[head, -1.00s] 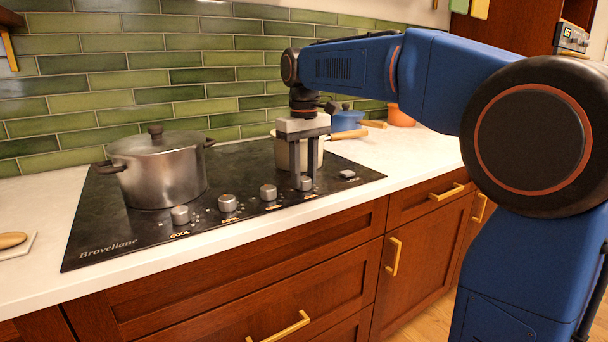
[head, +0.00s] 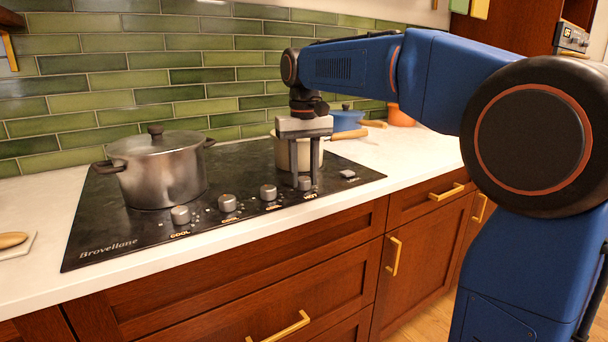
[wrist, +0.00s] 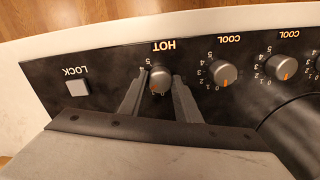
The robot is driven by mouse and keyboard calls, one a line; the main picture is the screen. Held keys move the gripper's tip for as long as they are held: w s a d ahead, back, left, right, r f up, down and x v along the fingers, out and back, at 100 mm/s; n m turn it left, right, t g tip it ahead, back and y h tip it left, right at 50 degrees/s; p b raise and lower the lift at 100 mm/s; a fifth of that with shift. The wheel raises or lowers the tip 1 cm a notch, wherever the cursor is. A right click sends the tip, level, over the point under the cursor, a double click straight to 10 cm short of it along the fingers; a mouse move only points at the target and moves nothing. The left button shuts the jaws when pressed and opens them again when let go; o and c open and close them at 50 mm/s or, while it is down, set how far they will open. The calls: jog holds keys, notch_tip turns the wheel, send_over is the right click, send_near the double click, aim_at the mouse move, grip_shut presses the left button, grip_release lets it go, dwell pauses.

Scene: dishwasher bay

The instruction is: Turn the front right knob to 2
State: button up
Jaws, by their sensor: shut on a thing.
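The rightmost knob (head: 304,183) in the cooktop's front row is a small grey knob. The wrist view shows the same knob (wrist: 160,80) between the two fingers, with HOT printed beside it. Its orange mark points toward the lower left in that picture. The numerals 4 and 5 show beside it; the fingers hide most of the rest of its scale, so I cannot read its exact setting. My gripper (head: 304,185) points straight down and is shut on this knob; its fingers also show in the wrist view (wrist: 159,88).
A lidded steel pot (head: 160,172) stands on the left of the black cooktop (head: 105,225). A light saucepan (head: 284,152) stands just behind my gripper. Several other knobs line the front; those labelled COOL include one beside mine (wrist: 224,73). A LOCK button (wrist: 77,88) lies on the other side.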

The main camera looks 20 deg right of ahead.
aim_at(304, 178)
jog(key=o, duration=1)
jog(key=shift+o, duration=0.2)
notch_tip(304, 178, up, 17)
jog(key=shift+r, duration=0.2)
jog(key=s+d+f+t, duration=0.1)
jog(key=s+d+f, duration=0.2)
jog(key=s+f, duration=0.7)
jog(key=s+d+f+t, duration=0.2)
jog(key=s+f, duration=0.8)
jog(key=f, duration=0.5)
jog(key=s+d+f+t, duration=0.1)
jog(key=s+d+f, duration=0.4)
jog(key=s+f, duration=0.5)
notch_tip(304, 178, down, 2)
jog(key=shift+s+f+m+t, duration=0.2)
jog(key=shift+s+m+t, duration=0.1)
jog(key=shift+t, duration=0.1)
